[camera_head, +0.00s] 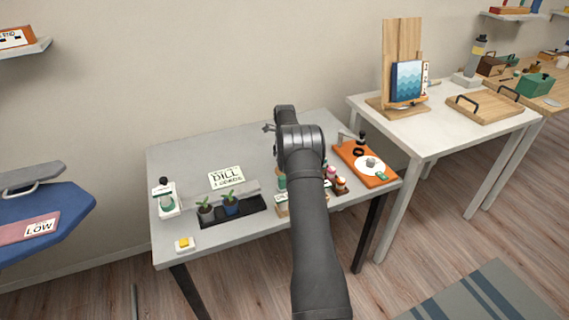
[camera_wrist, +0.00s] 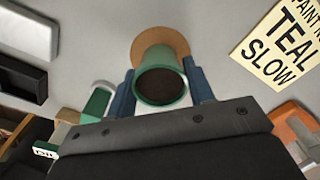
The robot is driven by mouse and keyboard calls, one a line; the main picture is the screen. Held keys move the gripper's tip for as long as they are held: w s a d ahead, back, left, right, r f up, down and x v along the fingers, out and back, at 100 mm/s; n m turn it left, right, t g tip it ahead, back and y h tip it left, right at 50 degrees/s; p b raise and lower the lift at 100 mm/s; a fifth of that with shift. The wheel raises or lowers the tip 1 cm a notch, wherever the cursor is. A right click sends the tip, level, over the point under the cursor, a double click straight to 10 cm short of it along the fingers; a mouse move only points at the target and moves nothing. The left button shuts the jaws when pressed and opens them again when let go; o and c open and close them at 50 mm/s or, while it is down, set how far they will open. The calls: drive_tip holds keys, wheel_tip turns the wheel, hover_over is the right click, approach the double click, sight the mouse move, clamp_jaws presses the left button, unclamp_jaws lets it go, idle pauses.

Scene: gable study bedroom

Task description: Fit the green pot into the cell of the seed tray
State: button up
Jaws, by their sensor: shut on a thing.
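The green pot (camera_wrist: 140,92) is held between the two blue fingers of my gripper (camera_wrist: 160,85) in the wrist view. Its open mouth, dark inside, faces the camera. A round brown disc (camera_wrist: 160,38) shows behind the pot; whether they touch cannot be told. The black seed tray (camera_head: 256,203) lies on the grey table in the head view, left of my arm. Two potted plants stand at its left part. Dark, empty-looking hollows (camera_wrist: 20,74), likely of this tray, show at the left of the wrist view. My fingertips are hidden behind the arm in the head view.
A dill card (camera_head: 226,177) stands behind the tray. A white item with a bottle (camera_head: 165,197) is at the left, and a yellow-topped block (camera_head: 184,244) in front. Small bottles (camera_head: 338,184) and an orange board (camera_head: 350,153) are at the right. The table's back left is clear.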

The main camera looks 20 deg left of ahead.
drive_tip(key=shift+r, duration=0.55)
wheel_tip(320, 180, up, 3)
drive_tip(key=shift+f, duration=0.1)
drive_tip(key=s+d+r, duration=0.1)
drive_tip(key=d+r, duration=0.6)
drive_tip(key=d, duration=0.4)
drive_tip(key=s, duration=0.6)
drive_tip(key=s+a, duration=0.1)
drive_tip(key=s, duration=0.5)
drive_tip(key=s+a, duration=0.1)
drive_tip(key=s, duration=0.5)
drive_tip(key=shift+s+r, duration=0.1)
drive_tip(key=shift+s, duration=0.5)
hover_over(255, 205)
wheel_tip(255, 205, down, 7)
drive_tip(key=shift+d+f, duration=0.1)
drive_tip(key=shift+f, duration=1.95)
